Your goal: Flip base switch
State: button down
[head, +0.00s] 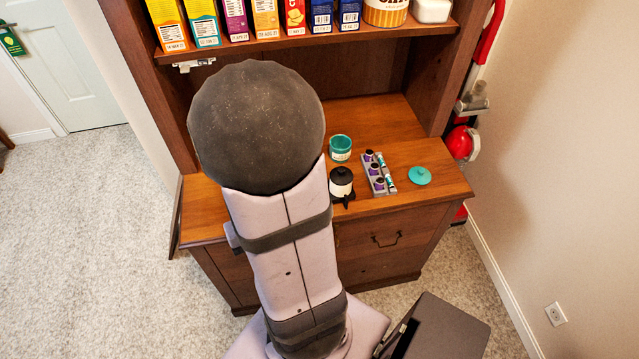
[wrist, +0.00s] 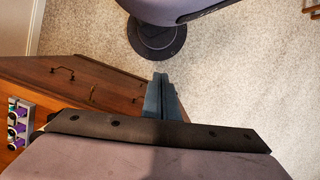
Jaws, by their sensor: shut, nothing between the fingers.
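A small black-and-white appliance (head: 341,183) with a black lid and dark base stands on the wooden cabinet top, beside my arm. It is likely the thing with the base switch, but I cannot make out a switch on it. My gripper (wrist: 161,82) shows in the wrist view, its two dark fingers together and empty. It points past the cabinet's drawer front toward the carpet, touching nothing. In the head view my gripper is hidden behind my arm. The appliance is not visible in the wrist view.
A teal jar (head: 340,148), a grey rack (head: 379,172) of purple-labelled vials and a teal lid (head: 420,175) stand near the appliance. Cereal boxes (head: 237,18) line the shelf (head: 330,36) above. A drawer handle (head: 386,240) sticks out from the cabinet front. The carpet (head: 90,220) at left is clear.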

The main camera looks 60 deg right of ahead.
jog(key=s+d+f+m+g+y+p, duration=0.1)
jog(key=s+d+m+y+p, duration=0.15)
jog(key=s, duration=0.35)
jog(key=s+d+f+m+y+p, duration=0.1)
jog(key=s+m, duration=0.2)
jog(key=s, duration=0.3)
jog(key=s+d+f+n+t+h+p, duration=0.2)
jog(key=s+d+f+h, duration=0.1)
jog(key=d+f, duration=0.4)
jog(key=w+d+r+n+t+h, duration=0.2)
jog(key=w+d+n+t+h, duration=0.5)
jog(key=w+d, duration=0.75)
jog(key=w+d+r+n+t, duration=0.3)
jog(key=w+r+n, duration=0.2)
jog(key=w+r, duration=0.1)
jog(key=shift+d+r+h, duration=0.15)
jog(key=shift+d+h, duration=0.05)
jog(key=shift+h, duration=0.25)
jog(key=shift+f+b, duration=0.2)
jog(key=shift+b, duration=0.1)
jog(key=f+b, duration=0.4)
jog(key=f, duration=0.1)
jog(key=w+d+f+b, duration=0.1)
jog(key=f+b, duration=0.2)
jog(key=shift+f, duration=0.2)
